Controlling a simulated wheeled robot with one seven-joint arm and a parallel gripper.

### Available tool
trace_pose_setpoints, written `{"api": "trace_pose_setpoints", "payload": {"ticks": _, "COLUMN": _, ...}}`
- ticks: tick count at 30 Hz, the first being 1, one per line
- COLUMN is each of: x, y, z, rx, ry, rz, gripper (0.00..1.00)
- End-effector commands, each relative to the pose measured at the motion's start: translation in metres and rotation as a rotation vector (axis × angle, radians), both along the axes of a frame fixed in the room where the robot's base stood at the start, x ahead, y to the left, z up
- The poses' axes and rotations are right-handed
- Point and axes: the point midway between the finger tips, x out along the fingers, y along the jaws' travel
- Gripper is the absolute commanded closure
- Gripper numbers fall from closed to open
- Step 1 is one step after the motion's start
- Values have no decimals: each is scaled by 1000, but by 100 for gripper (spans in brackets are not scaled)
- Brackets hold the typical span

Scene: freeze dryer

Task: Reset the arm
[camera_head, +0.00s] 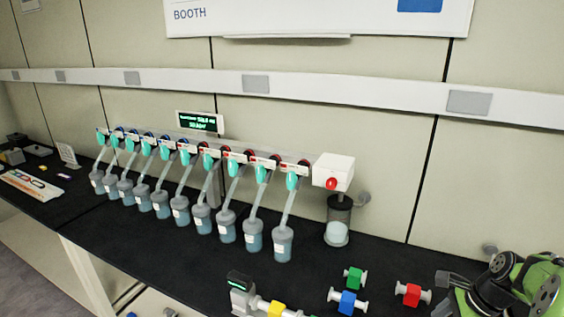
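My gripper (447,294) shows at the lower right corner, at the end of my green and black arm. Its two grey fingers look apart, with nothing seen between them. It is over the dark bench, just right of a red valve-like fitting (411,294). The rest of my arm is cut off by the picture's edge.
A freeze dryer manifold with a row of several flasks (227,229) stands on the black bench (310,275), below a small display (200,122). A white box (333,172) is at its right end. Green (354,278), blue (347,303) and yellow (276,309) fittings lie in front.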

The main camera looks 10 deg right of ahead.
Motion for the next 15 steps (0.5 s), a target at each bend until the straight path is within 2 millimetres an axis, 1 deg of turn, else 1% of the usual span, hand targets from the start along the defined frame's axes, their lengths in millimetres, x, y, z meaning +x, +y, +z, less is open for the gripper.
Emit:
{"api": "trace_pose_setpoints", "payload": {"ticks": 1, "x": 10, "y": 26, "z": 22, "rx": -68, "ry": -17, "rz": 132, "gripper": 24}}
{"api": "trace_pose_setpoints", "payload": {"ticks": 2, "x": 14, "y": 43, "z": 35, "rx": -112, "ry": -27, "rz": 224, "gripper": 24}}
{"api": "trace_pose_setpoints", "payload": {"ticks": 3, "x": 16, "y": 67, "z": 53, "rx": -176, "ry": -45, "rz": 355, "gripper": 24}}
{"api": "trace_pose_setpoints", "payload": {"ticks": 5, "x": 15, "y": 103, "z": 76, "rx": -267, "ry": -74, "rz": 549, "gripper": 24}}
{"api": "trace_pose_setpoints", "payload": {"ticks": 6, "x": 10, "y": 126, "z": 90, "rx": -326, "ry": -97, "rz": 675, "gripper": 24}}
{"api": "trace_pose_setpoints", "payload": {"ticks": 7, "x": 5, "y": 143, "z": 100, "rx": -369, "ry": -116, "rz": 769, "gripper": 24}}
{"api": "trace_pose_setpoints", "payload": {"ticks": 8, "x": 0, "y": 159, "z": 108, "rx": -412, "ry": -135, "rz": 862, "gripper": 24}}
{"api": "trace_pose_setpoints", "payload": {"ticks": 9, "x": -10, "y": 180, "z": 119, "rx": -467, "ry": -165, "rz": 985, "gripper": 24}}
{"api": "trace_pose_setpoints", "payload": {"ticks": 11, "x": -28, "y": 207, "z": 132, "rx": -548, "ry": -214, "rz": 1167, "gripper": 24}}
{"api": "trace_pose_setpoints", "payload": {"ticks": 12, "x": -42, "y": 224, "z": 138, "rx": -600, "ry": -250, "rz": 1286, "gripper": 24}}
{"api": "trace_pose_setpoints", "payload": {"ticks": 15, "x": -77, "y": 254, "z": 146, "rx": -722, "ry": -346, "rz": 1557, "gripper": 24}}
